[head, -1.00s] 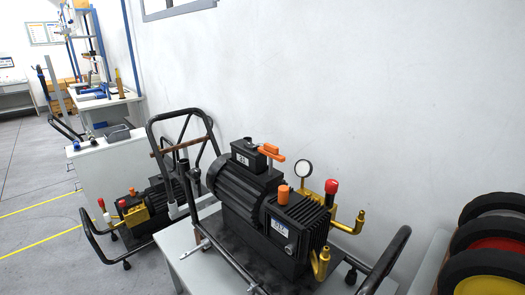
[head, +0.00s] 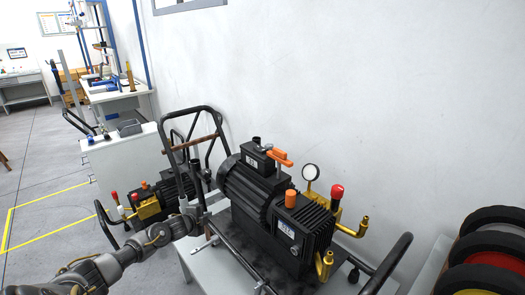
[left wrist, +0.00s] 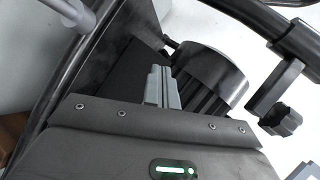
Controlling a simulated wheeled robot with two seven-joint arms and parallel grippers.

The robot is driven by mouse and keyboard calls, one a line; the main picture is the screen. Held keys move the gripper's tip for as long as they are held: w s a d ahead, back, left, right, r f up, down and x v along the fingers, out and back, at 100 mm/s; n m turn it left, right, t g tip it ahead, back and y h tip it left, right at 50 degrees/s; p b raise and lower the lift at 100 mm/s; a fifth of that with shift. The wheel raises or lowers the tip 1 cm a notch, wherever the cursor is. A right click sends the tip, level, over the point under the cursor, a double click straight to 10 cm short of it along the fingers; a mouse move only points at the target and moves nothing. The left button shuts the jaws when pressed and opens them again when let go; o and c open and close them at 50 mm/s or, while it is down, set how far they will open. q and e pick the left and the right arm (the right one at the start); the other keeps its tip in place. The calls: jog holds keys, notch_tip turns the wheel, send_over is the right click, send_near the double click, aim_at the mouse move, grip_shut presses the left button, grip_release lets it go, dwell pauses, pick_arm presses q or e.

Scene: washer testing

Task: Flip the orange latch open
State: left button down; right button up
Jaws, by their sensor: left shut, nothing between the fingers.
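The latch does not show in that view. My right gripper is not in view.
The black tubular frame (head: 215,122) rises at the pump's left end. A second pump (head: 150,204) stands behind left. Above the latch is free.

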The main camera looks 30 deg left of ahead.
pick_arm(q)
jog(key=w+d+r+m+t+h+p, duration=0.15)
jog(key=r+m, duration=0.25)
jog(key=r, duration=0.6)
jog(key=w+d+r+m+t+h, duration=0.15)
jog(key=r+m, duration=0.25)
jog(key=r, duration=0.6)
jog(key=s+d+r+m+g+h, duration=0.1)
jog(key=s+d+r+m+h, duration=0.2)
jog(key=d+r+m, duration=0.7)
jog(key=s+d+m, duration=0.1)
jog(key=m, duration=0.7)
jog(key=shift+d+r+h, duration=0.3)
jog(key=shift+d+r, duration=0.1)
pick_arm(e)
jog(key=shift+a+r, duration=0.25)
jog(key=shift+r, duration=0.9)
pick_arm(q)
jog(key=shift+g, duration=0.3)
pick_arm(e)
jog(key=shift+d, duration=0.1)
